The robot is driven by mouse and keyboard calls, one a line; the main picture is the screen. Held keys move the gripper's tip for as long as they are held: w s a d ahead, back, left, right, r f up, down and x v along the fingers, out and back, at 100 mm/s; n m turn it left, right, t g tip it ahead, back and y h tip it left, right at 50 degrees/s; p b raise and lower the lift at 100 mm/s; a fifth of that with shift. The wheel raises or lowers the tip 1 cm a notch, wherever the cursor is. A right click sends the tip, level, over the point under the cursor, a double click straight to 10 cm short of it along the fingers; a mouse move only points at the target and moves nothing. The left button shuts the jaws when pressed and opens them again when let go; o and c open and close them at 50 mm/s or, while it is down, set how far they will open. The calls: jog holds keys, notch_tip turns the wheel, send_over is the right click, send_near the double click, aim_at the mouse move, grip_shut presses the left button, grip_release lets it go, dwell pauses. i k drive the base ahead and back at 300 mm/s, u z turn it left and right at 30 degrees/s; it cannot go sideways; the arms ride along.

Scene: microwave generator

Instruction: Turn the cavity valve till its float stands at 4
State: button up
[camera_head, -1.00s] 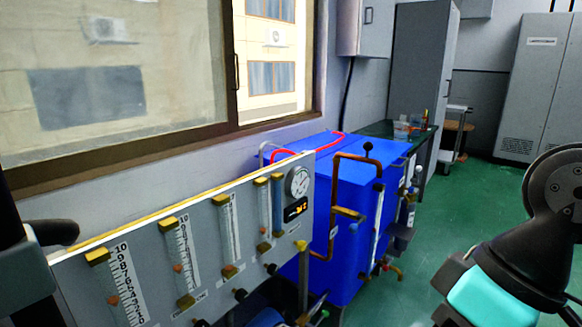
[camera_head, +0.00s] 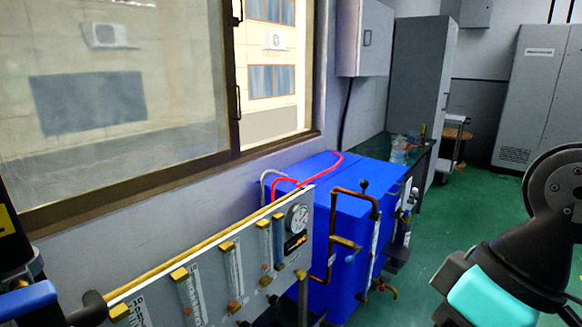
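A grey flowmeter panel (camera_head: 212,232) with a yellow top edge slants across the lower left, partly cut off by the bottom edge. It carries several upright tubes with brass end blocks, among them a scaled tube (camera_head: 192,297), a middle tube (camera_head: 233,270) and a right tube (camera_head: 265,243). Small dark valve knobs (camera_head: 272,298) sit low on the panel; the lower left part is out of frame. I cannot tell which one is the cavity valve, and its float reading is not legible. My gripper is not in view; only my dark and teal arm shows at the right.
A round gauge (camera_head: 297,218) sits at the panel's right end. A blue cabinet (camera_head: 325,205) with copper pipes (camera_head: 375,215) stands behind it. A dark object with a blue part (camera_head: 28,298) is at the lower left. Green floor (camera_head: 450,215) is open to the right.

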aim_at(274, 300)
jog(key=k, duration=0.5)
jog(key=z, duration=0.45)
jog(key=i, duration=1.65)
jog(key=u, duration=0.55)
